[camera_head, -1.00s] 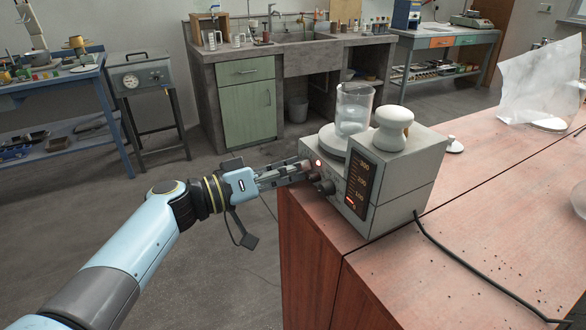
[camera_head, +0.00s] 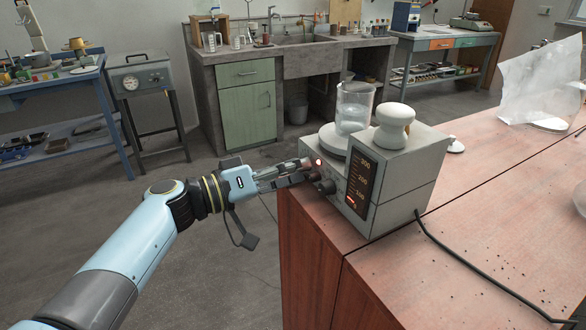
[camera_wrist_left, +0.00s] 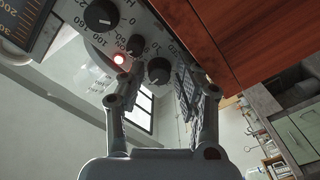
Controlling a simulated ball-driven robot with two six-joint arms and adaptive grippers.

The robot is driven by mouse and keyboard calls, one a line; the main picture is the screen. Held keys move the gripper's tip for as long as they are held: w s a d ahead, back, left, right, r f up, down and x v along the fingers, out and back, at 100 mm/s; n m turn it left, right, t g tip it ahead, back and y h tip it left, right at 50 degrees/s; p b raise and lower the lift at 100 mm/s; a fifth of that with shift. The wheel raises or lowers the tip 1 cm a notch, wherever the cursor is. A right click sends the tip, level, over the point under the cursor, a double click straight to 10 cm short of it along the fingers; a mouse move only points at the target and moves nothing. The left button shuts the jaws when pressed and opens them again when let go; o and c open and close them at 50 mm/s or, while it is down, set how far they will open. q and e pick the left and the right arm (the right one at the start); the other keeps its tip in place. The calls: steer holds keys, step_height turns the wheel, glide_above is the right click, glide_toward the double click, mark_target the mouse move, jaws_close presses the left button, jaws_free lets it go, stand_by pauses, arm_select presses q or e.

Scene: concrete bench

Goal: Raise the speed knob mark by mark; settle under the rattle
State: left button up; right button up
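A grey stirrer box (camera_head: 405,185) stands at the bench corner, with a dark scale panel (camera_head: 360,183) lit red low down. A beaker (camera_head: 354,108) of clear liquid sits on its round plate (camera_head: 333,139). My left gripper (camera_head: 308,170) is at the knob face, fingers apart. In the left wrist view, a black knob (camera_wrist_left: 159,71) with a white line shows between the open fingertips (camera_wrist_left: 158,88); contact cannot be told. My right gripper is out of view.
A white rounded piece (camera_head: 394,127) stands on the box. A black cable (camera_head: 470,268) runs over the red-brown bench (camera_head: 440,270). A translucent sheet (camera_head: 540,82) stands at the far right. The floor left of the bench is clear around my arm.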

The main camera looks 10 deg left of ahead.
arm_select(q)
steer(key=v, duration=1.2)
